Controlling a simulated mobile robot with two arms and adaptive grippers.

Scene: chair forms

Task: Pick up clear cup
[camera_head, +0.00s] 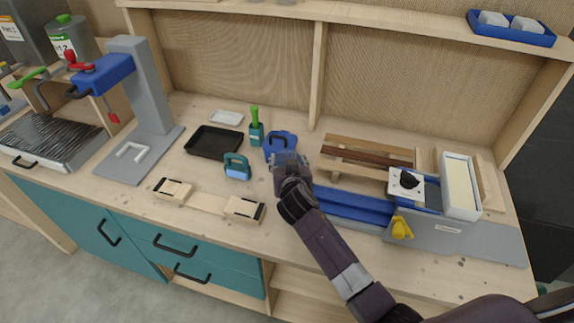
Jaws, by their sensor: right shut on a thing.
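My right gripper (289,168) reaches over the middle of the workbench, with its arm coming in from the lower right. It is shut on a small see-through, greyish thing at its fingertips, which looks like the clear cup (284,157). The gripper hides part of the cup, and I cannot tell whether the cup touches the bench. A blue tool (281,141) stands just behind it. My left gripper is not in view.
A teal tool (237,167), a teal holder with a green handle (256,133) and a black tray (212,142) lie to the left. A blue-and-grey vise-like device (360,206) and a wooden pallet (345,157) are to the right. A shelf (390,13) runs above.

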